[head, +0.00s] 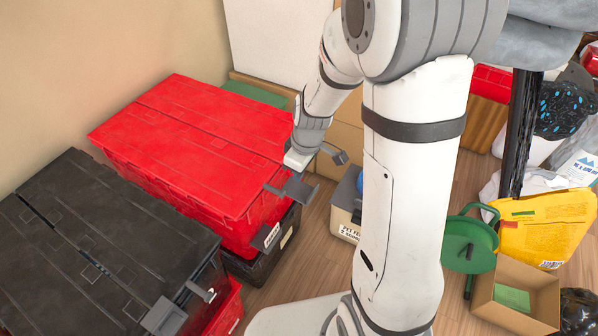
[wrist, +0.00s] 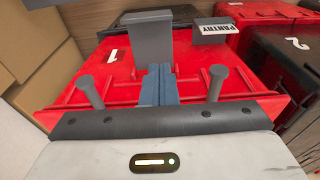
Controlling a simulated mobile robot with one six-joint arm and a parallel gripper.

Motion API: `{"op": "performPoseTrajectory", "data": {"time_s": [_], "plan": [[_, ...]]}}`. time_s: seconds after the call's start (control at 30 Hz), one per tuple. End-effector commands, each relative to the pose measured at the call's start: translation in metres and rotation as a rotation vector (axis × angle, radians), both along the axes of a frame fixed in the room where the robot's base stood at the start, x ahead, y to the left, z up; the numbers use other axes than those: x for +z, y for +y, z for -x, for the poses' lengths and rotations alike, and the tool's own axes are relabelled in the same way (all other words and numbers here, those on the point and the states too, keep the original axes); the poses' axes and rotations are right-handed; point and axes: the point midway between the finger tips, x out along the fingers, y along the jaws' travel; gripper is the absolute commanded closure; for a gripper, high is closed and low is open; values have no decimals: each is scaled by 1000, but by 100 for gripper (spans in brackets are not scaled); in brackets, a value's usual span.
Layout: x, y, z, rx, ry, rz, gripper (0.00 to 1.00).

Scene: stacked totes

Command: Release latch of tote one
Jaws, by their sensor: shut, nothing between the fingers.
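Tote one is the red tote (head: 190,150) with a closed lid, stacked on a black tote. In the wrist view its red end wall (wrist: 118,80) carries a white "1". A flat grey latch plate (wrist: 149,40) stands out from that wall; in the head view a grey plate (head: 297,188) juts from the tote's right end. My gripper (wrist: 158,72) has its blue-grey fingers together and empty, just below the plate in the wrist view. I cannot tell whether they touch it. In the head view my wrist is beside this end, and the fingertips are hard to make out.
A black tote (head: 95,245) on a red one stands at the left; the wrist view shows its "2" label (wrist: 297,43). A PANTRY tag (wrist: 216,28) sticks out beside the latch plate. Cardboard boxes (wrist: 30,55) stand close by. Wooden floor (head: 315,245) is clear between stack and arm.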

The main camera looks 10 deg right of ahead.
Motion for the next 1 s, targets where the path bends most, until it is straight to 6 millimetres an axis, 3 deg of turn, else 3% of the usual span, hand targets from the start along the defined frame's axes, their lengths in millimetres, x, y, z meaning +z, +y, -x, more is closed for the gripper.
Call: {"op": "performPoseTrajectory", "data": {"time_s": [0.33, 0.57, 0.8, 1.0], "plan": [[7, 0, 0, 0, -1, -1, 100], [49, -2, 1, 1, -3, 0, 100], [50, -46, 38, -7, -1, -1, 100], [55, -69, 58, -3, 0, 0, 100]]}}
